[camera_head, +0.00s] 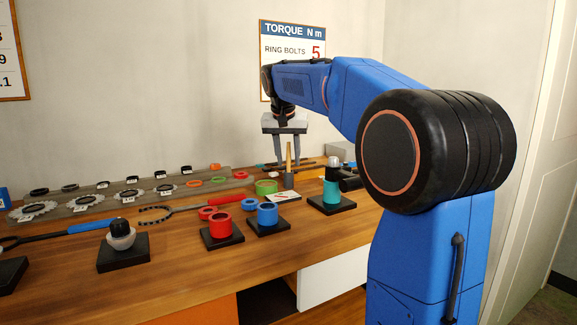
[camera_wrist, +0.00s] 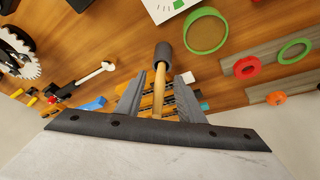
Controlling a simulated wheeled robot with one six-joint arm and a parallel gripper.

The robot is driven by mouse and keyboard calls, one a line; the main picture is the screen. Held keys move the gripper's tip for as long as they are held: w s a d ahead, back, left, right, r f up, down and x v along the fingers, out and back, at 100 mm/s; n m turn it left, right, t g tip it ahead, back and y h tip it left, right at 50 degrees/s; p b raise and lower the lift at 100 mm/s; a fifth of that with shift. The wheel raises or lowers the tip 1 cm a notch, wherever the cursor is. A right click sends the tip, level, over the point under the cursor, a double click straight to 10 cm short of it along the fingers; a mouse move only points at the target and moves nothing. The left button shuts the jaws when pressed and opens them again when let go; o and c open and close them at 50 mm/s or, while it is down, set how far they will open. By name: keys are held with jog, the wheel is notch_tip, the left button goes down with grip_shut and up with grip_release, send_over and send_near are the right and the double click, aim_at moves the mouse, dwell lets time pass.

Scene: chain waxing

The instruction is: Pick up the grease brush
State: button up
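The grease brush (camera_head: 289,156) stands upright on the workbench, with a tan wooden handle above a dark cylindrical lower part (camera_head: 288,180). In the wrist view its handle (camera_wrist: 158,92) runs between the two fingers, and the dark part (camera_wrist: 163,55) lies beyond the fingertips. My gripper (camera_head: 289,163) points down over it, fingers open on both sides of the handle. In the wrist view gaps show between the handle and each finger of the gripper (camera_wrist: 160,75). Bristles cannot be made out.
Nearby are a green ring (camera_head: 266,187), a white card (camera_head: 283,196) and a teal cylinder on a black base (camera_head: 331,204). Red (camera_head: 220,226) and blue (camera_head: 267,214) cups stand nearer the front. Sprockets and rings line a grey rail (camera_head: 125,194) on the left. Bare wood lies along the front.

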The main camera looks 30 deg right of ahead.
jog(key=shift+d+f, duration=0.1)
jog(key=shift+f, duration=0.15)
jog(key=shift+c, duration=0.7)
grip_shut()
